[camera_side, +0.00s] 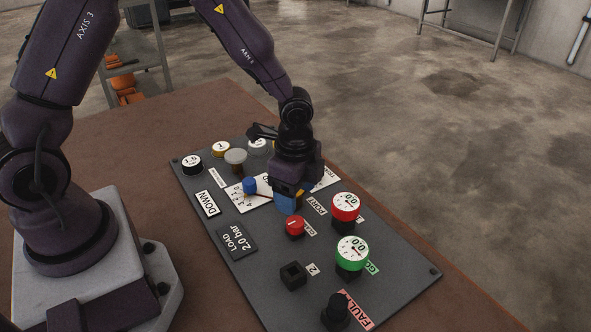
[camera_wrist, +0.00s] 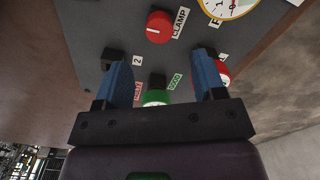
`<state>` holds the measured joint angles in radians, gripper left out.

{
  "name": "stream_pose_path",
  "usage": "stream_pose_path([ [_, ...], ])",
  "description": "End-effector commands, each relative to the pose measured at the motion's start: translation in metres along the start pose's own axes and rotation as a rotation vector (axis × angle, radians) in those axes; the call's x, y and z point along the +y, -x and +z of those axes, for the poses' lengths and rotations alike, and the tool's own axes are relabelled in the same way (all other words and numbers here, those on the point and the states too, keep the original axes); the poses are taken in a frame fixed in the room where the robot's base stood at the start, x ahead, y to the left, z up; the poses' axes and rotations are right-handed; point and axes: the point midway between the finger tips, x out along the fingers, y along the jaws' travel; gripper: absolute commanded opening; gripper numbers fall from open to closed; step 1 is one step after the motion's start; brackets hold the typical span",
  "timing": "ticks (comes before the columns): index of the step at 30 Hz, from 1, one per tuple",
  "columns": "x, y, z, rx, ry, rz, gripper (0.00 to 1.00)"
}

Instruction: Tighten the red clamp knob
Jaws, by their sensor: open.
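The red clamp knob (camera_side: 295,226) is a round knob with a white pointer line, standing on the dark panel. It also shows in the wrist view (camera_wrist: 159,27), beside the CLAMP label (camera_wrist: 181,23). My gripper (camera_side: 287,205) is over the panel, just behind the knob in the side view, with one blue finger plainly visible. In the wrist view my gripper (camera_wrist: 162,60) is open, with its two blue fingers apart. The knob lies beyond the fingertips there, not between them. The height of the fingertips above the panel is hard to tell.
A black square block (camera_side: 292,275) and a black knob (camera_side: 337,312) stand nearer the front. A blue knob (camera_side: 250,185) sits on a white scale to the left.

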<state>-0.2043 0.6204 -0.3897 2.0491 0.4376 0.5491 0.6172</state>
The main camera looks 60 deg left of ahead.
Motion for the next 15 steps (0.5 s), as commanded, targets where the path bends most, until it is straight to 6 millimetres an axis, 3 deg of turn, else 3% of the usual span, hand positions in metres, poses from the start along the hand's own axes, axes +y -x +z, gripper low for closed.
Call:
stream_pose_path([
  [6, -0.001, 0.041, 0.000, 0.001, 0.001, -0.004, 0.63],
  [15, 0.000, 0.057, 0.000, -0.001, -0.001, 0.001, 0.63],
])
